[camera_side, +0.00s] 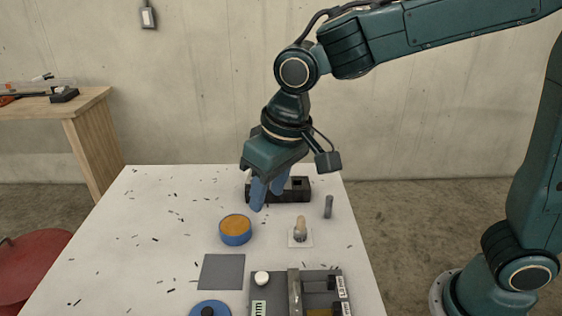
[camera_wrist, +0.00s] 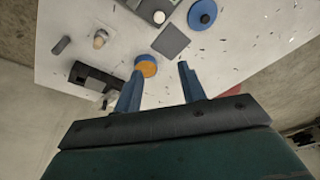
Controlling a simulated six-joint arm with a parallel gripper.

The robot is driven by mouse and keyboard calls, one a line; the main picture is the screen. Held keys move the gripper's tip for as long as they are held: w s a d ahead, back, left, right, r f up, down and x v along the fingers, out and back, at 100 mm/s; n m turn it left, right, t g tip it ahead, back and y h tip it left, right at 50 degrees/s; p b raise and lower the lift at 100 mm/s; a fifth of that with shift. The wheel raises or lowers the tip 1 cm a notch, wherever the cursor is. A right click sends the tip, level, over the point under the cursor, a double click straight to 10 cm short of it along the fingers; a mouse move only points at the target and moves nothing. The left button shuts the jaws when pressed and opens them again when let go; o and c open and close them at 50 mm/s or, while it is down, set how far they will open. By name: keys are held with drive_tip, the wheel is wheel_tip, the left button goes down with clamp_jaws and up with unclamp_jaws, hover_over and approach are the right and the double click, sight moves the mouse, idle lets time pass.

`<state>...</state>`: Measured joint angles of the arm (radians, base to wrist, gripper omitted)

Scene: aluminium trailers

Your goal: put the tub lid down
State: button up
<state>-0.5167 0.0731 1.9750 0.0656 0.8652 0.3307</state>
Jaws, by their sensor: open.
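The tub lid (camera_side: 210,309) is a blue disc with a dark knob, lying flat at the near edge of the side view. It also shows in the wrist view (camera_wrist: 203,14), at the top. A round blue tub (camera_side: 236,238) with orange contents stands open on the white table; the wrist view shows it too (camera_wrist: 145,66), just beyond the fingers. My gripper (camera_side: 267,192) is above the table, behind the tub. In the wrist view its two blue fingers (camera_wrist: 158,82) are spread apart with nothing between them.
A dark grey square (camera_side: 221,271) lies between tub and lid. A grey tray with fittings (camera_side: 268,283) is at the near right. A brush-like item on a white square (camera_side: 300,233), a grey cylinder (camera_side: 328,206) and a black block (camera_side: 297,190) stand farther back. Dark shavings are scattered about.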

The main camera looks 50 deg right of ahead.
drive_tip(key=s+d+r+m+t, duration=0.1)
drive_tip(key=s+d+r+t, duration=0.2)
drive_tip(key=s+d, duration=1.4)
drive_tip(key=shift+d+r+m+h, duration=0.15)
drive_tip(key=shift+d+m+h, duration=0.2)
drive_tip(key=shift+d, duration=0.3)
drive_tip(key=shift+o, duration=0.6)
drive_tip(key=shift+w, duration=0.1)
